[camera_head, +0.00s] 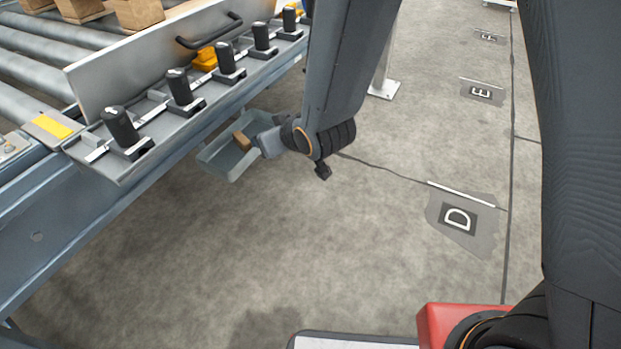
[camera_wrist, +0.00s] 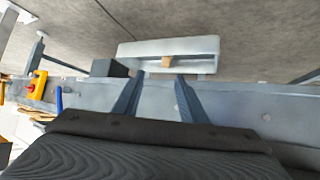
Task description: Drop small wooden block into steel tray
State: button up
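The steel tray (camera_head: 216,164) is a shallow grey box low beside the conveyor frame. It also shows in the wrist view (camera_wrist: 135,52), beyond my fingertips. The small wooden block (camera_head: 242,140) is light brown and appears within the tray's outline, by the far side. In the wrist view the block (camera_wrist: 167,62) shows against the tray, ahead of the gap between my fingers. My gripper (camera_wrist: 161,75) is open, with its two fingers apart and nothing between them. In the head view my gripper (camera_head: 258,143) is at the tray's right side. I cannot tell whether the block rests on the tray bottom.
The roller conveyor (camera_head: 40,75) with several cardboard boxes (camera_head: 138,14) is at upper left. A row of black-handled clamps (camera_head: 121,126) lines its edge, above the tray. A metal post foot (camera_head: 384,89) stands behind. The concrete floor with a D marking (camera_head: 458,219) is clear.

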jog(key=s+d+r+g+h, duration=0.1)
jog(key=s+d+r, duration=0.3)
jog(key=s, duration=0.4)
jog(key=s+d+r+m+g+h, duration=0.1)
jog(key=s+d+r+g, duration=0.3)
jog(key=s, duration=0.5)
jog(key=s+d+r+g+h, duration=0.3)
jog(key=s+d+r, duration=0.1)
jog(key=s, duration=0.5)
jog(key=shift+d+r+m, duration=0.35)
jog(key=shift+d+m, duration=0.05)
jog(key=shift+d, duration=0.4)
jog(key=d+r+m+p, duration=0.2)
jog(key=d+r+p, duration=0.5)
jog(key=p, duration=0.5)
jog(key=d+r+m+h+p, duration=0.1)
jog(key=d+r+p, duration=0.5)
jog(key=r+p, duration=0.6)
jog(key=d+r+m+p, duration=0.3)
jog(key=d+r+p, duration=0.4)
jog(key=p, duration=0.6)
notch_tip(320, 180, up, 2)
jog(key=shift+d+r+m+h+p, duration=0.25)
jog(key=shift+d+m+h+p, duration=0.1)
jog(key=shift+m+h, duration=0.05)
